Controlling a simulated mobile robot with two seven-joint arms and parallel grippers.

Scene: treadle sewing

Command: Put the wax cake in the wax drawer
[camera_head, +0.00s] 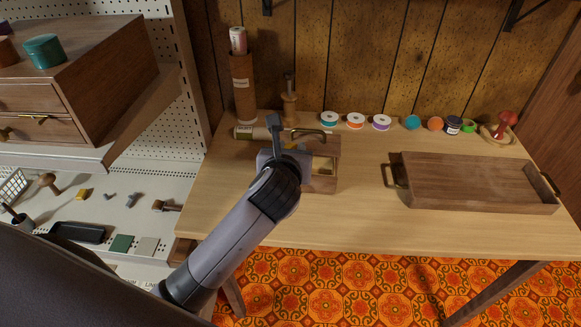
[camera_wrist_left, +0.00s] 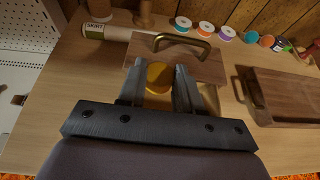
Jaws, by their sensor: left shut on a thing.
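My left gripper (camera_head: 286,148) is over the left part of the table, shut on a round amber-yellow wax cake (camera_wrist_left: 158,77). The cake shows between the two fingers in the left wrist view; in the head view my gripper hides it. Just below and behind the fingers is a small wooden box (camera_head: 322,148) with a brass handle (camera_wrist_left: 184,41), which I take for the wax drawer. A pale inside part (camera_head: 324,165) shows at its near right side. My gripper covers its left part, and I cannot tell whether the cake touches it. My right gripper is not in view.
A wooden tray (camera_head: 475,183) with brass handles stands at the right. Several thread spools (camera_head: 355,121) line the back edge. A labelled roll (camera_wrist_left: 104,32) lies behind the box at the left. Bare table (camera_head: 365,215) lies between box and tray.

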